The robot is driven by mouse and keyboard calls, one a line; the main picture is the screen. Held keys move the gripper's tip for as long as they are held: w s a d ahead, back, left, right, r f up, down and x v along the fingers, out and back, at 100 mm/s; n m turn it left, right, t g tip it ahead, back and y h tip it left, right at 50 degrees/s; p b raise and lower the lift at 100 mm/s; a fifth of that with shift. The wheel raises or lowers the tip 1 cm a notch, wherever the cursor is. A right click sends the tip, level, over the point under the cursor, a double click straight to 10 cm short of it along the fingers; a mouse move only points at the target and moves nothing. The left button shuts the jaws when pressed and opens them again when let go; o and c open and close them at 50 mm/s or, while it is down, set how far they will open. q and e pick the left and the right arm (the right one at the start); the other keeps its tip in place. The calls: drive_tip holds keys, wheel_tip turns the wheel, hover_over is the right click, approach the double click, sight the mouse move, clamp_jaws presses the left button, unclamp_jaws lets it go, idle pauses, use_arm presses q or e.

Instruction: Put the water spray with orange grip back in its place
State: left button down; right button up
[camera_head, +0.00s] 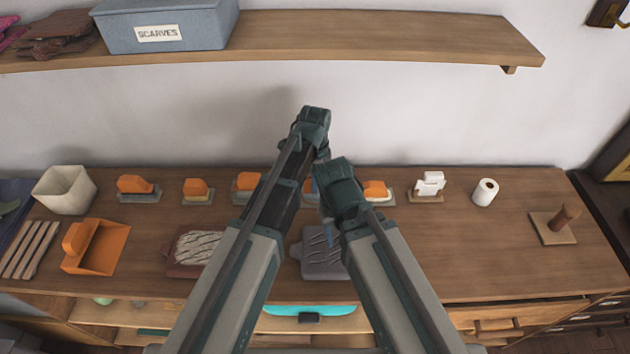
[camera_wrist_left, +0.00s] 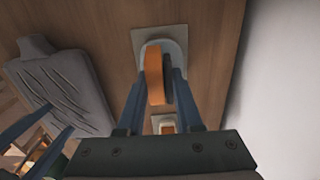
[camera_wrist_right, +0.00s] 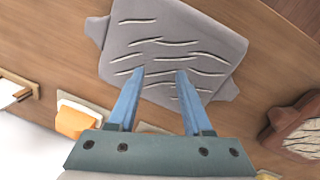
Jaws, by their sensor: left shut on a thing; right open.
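In the left wrist view, my left gripper (camera_wrist_left: 156,80) is shut on the orange grip of the water spray (camera_wrist_left: 154,72). Its pale rounded body shows over a grey square plate (camera_wrist_left: 146,36); I cannot tell whether it touches the plate. From above its full shape is not clear. In the head view my left arm hides the spray and most of the fingers, at the back row. My right gripper (camera_wrist_right: 157,88) is open and empty above a grey board with slits (camera_wrist_right: 165,45). This board (camera_head: 318,262) is partly hidden by my right arm in the head view.
Other orange-handled things stand on plates along the back, such as one at the left (camera_head: 135,184) and one (camera_head: 377,190) beside my right gripper. A white roll (camera_head: 485,192) and an orange dustpan (camera_head: 97,246) are on the table. The table's right part is mostly clear.

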use_arm(q)
drive_tip(key=shift+f, duration=0.1)
use_arm(e)
drive_tip(key=shift+f, duration=0.15)
use_arm(q)
drive_tip(key=c, duration=0.9)
unclamp_jaws()
drive_tip(key=o, duration=0.4)
wheel_tip(320, 180, up, 14)
drive_tip(key=p, duration=1.3)
drive_tip(key=shift+p, duration=0.4)
use_arm(e)
wheel_tip(320, 180, up, 14)
use_arm(q)
drive_tip(key=shift+s+f, duration=0.15)
drive_tip(key=shift+s, duration=0.05)
use_arm(e)
drive_tip(key=shift+s+f, duration=0.1)
